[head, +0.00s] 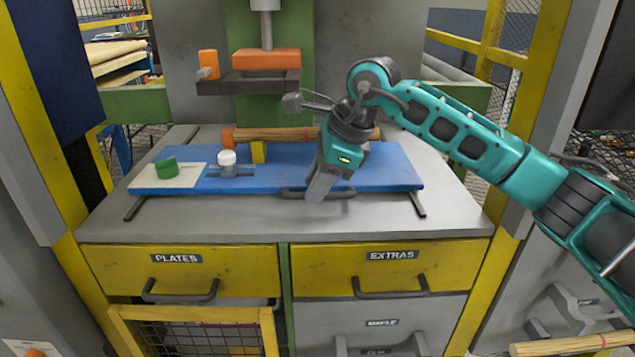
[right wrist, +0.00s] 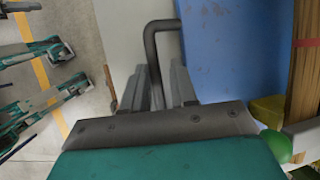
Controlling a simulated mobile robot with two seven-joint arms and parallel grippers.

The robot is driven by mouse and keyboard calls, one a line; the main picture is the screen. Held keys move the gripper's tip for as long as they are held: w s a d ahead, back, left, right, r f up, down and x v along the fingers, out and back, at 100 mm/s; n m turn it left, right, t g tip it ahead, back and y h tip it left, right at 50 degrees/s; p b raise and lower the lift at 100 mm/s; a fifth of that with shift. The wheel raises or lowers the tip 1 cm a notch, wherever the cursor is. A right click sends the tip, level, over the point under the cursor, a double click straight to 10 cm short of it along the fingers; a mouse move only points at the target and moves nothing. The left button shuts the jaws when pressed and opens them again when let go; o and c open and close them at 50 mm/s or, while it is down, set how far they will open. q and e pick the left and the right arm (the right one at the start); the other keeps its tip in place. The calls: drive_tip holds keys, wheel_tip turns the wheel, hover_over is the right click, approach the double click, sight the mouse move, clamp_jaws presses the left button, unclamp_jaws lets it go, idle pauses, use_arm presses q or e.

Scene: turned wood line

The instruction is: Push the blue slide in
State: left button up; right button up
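The blue slide (head: 390,170) is a flat blue board on the grey worktop, with a dark bar handle (head: 345,193) along its front edge. My right gripper (head: 318,190) points down at that handle and covers part of it. In the right wrist view, the handle (right wrist: 151,48) runs between the two spread fingers of my right gripper (right wrist: 158,85), and the blue slide (right wrist: 230,50) lies to the right. The fingers look open around the bar; whether one touches it I cannot tell. My left gripper is not in view.
On the slide are a pale plate with a green cap (head: 167,168), a white-topped knob (head: 227,158) and a yellow block (head: 258,152) under a wooden spindle (head: 290,134). An orange-topped press (head: 265,62) hangs behind. Yellow drawers (head: 390,268) sit below; the front worktop is clear.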

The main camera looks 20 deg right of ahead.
drive_tip(key=shift+o, duration=1.4)
drive_tip(key=p+v, duration=0.1)
drive_tip(key=v, duration=1.2)
drive_tip(key=shift+p, duration=0.3)
drive_tip(key=shift+f, duration=0.1)
